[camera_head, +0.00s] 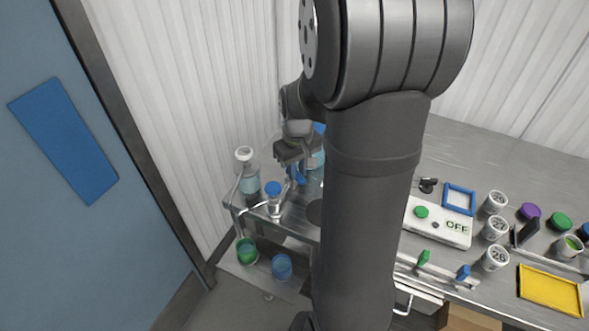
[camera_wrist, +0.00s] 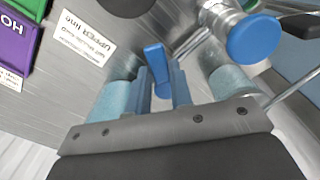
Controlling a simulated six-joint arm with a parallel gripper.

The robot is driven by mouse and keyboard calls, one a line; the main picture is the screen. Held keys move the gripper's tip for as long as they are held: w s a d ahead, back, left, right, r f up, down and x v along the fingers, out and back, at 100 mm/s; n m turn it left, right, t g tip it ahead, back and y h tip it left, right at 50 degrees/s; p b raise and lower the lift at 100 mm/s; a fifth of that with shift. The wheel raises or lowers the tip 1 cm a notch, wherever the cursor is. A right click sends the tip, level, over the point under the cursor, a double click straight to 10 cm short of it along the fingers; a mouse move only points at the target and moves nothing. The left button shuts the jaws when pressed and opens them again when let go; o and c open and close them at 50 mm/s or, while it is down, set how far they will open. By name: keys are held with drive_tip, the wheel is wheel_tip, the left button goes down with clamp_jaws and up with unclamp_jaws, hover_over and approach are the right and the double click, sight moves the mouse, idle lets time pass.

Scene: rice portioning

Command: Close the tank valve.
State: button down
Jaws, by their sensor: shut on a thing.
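My gripper (camera_wrist: 161,82) is shut on a blue lever handle (camera_wrist: 155,55), which sits between its two fingers in the wrist view. Whether this lever is the tank valve is not labelled in view. In the head view my gripper (camera_head: 294,163) is at the left end of the metal table, with blue parts just below it. A blue-tinted tank (camera_head: 319,146) stands behind my gripper, partly hidden by my arm. A round blue knob or cap (camera_wrist: 253,38) on a metal fitting shows to the right of the lever in the wrist view.
Green (camera_head: 246,250) and blue (camera_head: 282,266) cups sit below. A white device (camera_head: 437,223) reading OFF, white jars (camera_head: 494,228) and a yellow tray (camera_head: 549,290) are right.

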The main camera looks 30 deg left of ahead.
drive_tip(key=n, duration=0.1)
drive_tip(key=w+n, duration=0.1)
drive_tip(key=n, duration=0.1)
drive_tip(key=shift+d, duration=0.2)
drive_tip(key=shift+w+n, duration=0.15)
drive_tip(key=shift+n, duration=0.7)
drive_tip(key=shift+w+n, duration=0.15)
drive_tip(key=shift+n, duration=0.7)
drive_tip(key=c, duration=1.3)
unclamp_jaws()
drive_tip(key=shift+r, duration=0.15)
wheel_tip(320, 180, up, 17)
drive_tip(key=shift+r, duration=0.1)
